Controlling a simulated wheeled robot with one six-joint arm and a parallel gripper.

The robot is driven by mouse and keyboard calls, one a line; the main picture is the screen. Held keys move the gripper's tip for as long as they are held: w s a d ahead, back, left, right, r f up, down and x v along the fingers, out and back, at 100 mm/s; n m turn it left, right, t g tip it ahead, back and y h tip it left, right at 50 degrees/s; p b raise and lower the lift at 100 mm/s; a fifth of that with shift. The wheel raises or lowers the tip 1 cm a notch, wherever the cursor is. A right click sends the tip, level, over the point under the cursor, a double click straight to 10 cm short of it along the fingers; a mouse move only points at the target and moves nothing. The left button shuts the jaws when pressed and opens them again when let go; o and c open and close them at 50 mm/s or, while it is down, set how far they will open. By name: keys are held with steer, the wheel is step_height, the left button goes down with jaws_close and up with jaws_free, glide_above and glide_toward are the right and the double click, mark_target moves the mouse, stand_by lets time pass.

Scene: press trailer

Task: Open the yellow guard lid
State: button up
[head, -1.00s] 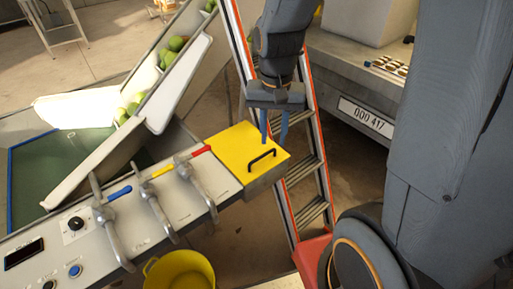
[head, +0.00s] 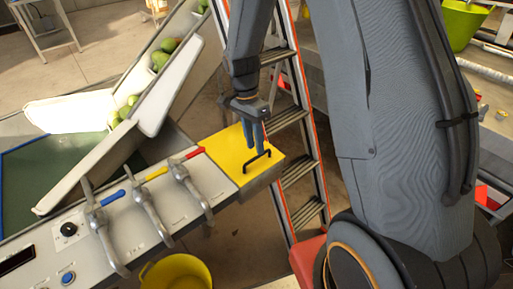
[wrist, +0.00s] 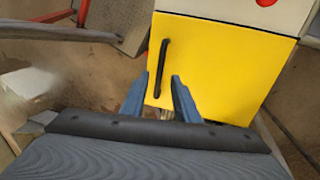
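The yellow guard lid (head: 222,158) lies flat and closed at the right end of the grey control panel. It carries a black bar handle (head: 257,161) near its front right edge. In the wrist view the lid (wrist: 222,68) fills the upper middle, with the handle (wrist: 161,68) along its left side. My gripper (head: 258,152) is just above the lid by the handle, its blue fingers pointing down. In the wrist view the fingers (wrist: 165,100) are apart with nothing held between them, and the handle's near end appears close to the left finger. Whether they touch is unclear.
Several levers with blue, yellow and red marks (head: 147,207) stand on the panel left of the lid. A yellow bucket (head: 176,272) is below the panel. An orange-railed ladder (head: 296,150) stands right behind my gripper. A white chute (head: 160,90) holds fruit.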

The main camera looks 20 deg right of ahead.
steer(key=shift+s+d+f, duration=0.1)
steer(key=shift+s+f, duration=0.05)
steer(key=shift+f, duration=0.55)
steer(key=shift+s+f, duration=0.15)
steer(key=shift+f, duration=0.55)
steer(key=shift+c, duration=0.3)
jaws_close()
